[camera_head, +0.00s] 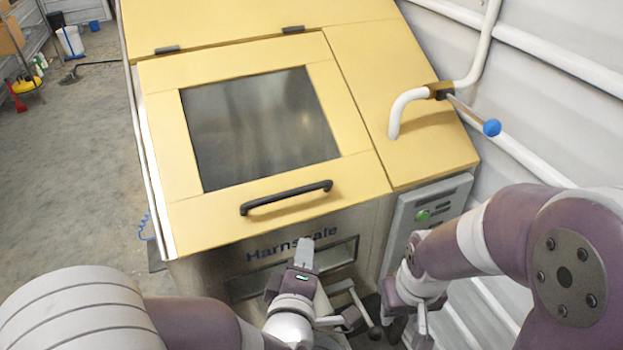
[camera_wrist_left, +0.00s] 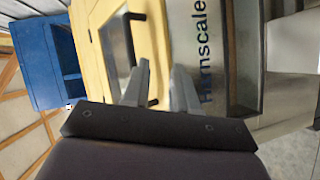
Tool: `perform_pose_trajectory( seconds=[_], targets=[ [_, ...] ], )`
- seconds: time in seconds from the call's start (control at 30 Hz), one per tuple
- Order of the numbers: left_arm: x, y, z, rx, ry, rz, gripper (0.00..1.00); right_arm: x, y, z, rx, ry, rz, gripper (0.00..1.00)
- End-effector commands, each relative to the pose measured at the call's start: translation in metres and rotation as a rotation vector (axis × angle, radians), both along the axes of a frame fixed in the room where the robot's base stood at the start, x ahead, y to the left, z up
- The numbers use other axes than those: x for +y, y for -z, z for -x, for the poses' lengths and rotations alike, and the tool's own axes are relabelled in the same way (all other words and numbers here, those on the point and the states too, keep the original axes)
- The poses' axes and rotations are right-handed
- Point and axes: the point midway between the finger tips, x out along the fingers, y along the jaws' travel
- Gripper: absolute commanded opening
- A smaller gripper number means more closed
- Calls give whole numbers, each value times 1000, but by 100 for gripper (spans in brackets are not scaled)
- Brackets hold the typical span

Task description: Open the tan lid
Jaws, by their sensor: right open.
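The tan lid (camera_head: 160,130) lies shut on the sloped top of the hopper, with a dark window in it. My left gripper (camera_head: 304,254) is below the handle, in front of the lettered front panel. In the left wrist view its two fingers (camera_wrist_left: 161,68) are apart, with nothing held, pointing toward the lid's handle side. My right gripper (camera_head: 404,322) is open, low by the hopper's front right corner, apart from the lid.
A grey control box (camera_head: 425,210) with a green button is on the hopper's front right. A white pipe (camera_head: 405,103) and a blue-tipped lever (camera_head: 491,127) stand on the right side. A corrugated wall is close at right. Open floor (camera_head: 85,170) lies at left.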

Motion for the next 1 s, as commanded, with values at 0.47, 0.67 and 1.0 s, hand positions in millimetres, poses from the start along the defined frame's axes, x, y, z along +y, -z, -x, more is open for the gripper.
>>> perform_pose_trajectory(
  seconds=[0.47, 0.67, 1.0],
  targets=[
    [15, -35, -75, -138, -138, 250, 27, 0, -23, 0, 0, 0, 0, 43],
    [11, -31, -113, -137, -135, 249, 27, 0, -34, 0, 0, 0, 0, 43],
    [8, -27, -136, -138, -131, 250, 27, 0, -40, 0, 0, 0, 0, 43]
  ],
)
